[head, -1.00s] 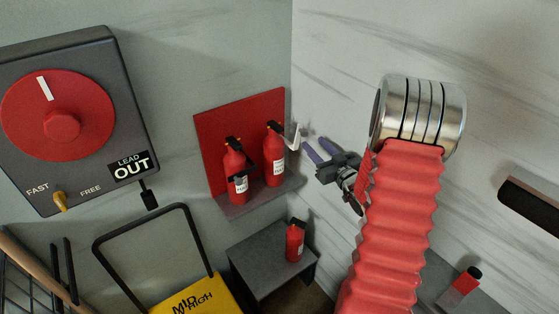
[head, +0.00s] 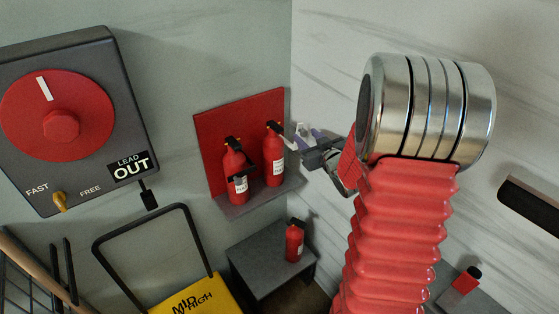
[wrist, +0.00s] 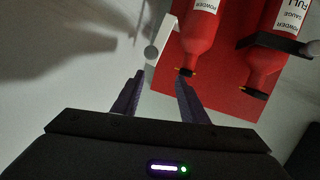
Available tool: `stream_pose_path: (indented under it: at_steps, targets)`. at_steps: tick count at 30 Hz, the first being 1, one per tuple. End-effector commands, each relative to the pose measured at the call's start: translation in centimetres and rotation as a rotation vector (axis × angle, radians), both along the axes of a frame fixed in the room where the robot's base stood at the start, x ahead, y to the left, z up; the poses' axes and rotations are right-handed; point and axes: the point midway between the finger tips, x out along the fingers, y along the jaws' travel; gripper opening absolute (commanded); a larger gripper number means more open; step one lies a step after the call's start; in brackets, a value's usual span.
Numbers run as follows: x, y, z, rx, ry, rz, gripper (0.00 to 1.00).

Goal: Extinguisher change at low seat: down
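Two red extinguishers stand on the red wall board's shelf in the head view: a left one (head: 235,166) with a dark band, and a right one (head: 273,158). A third extinguisher (head: 294,241) stands upright on the low grey seat (head: 262,266). My gripper (head: 303,136) is just right of the right extinguisher's top, near a white bracket. In the wrist view, which looks inverted, my gripper (wrist: 156,88) is open, fingers apart. The right extinguisher (wrist: 200,35) has its dark top near one fingertip. The white bracket (wrist: 162,52) lies ahead between the fingers. Nothing is held.
The red board (head: 215,125) ends near the wall corner. A dial box (head: 110,75) with a red knob hangs at the left. A yellow caddy (head: 200,298) with a black handle stands below. A red-and-black item (head: 465,283) sits at lower right.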

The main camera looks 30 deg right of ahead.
Motion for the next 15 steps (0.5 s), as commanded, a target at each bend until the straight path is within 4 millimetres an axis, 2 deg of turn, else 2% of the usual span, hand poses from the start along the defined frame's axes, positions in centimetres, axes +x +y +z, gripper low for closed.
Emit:
stream_pose_path:
  at_steps: [15]
  targets:
    - [-0.6, 2.9, 2.9, -0.033, 0.118, -0.058, 0.39]
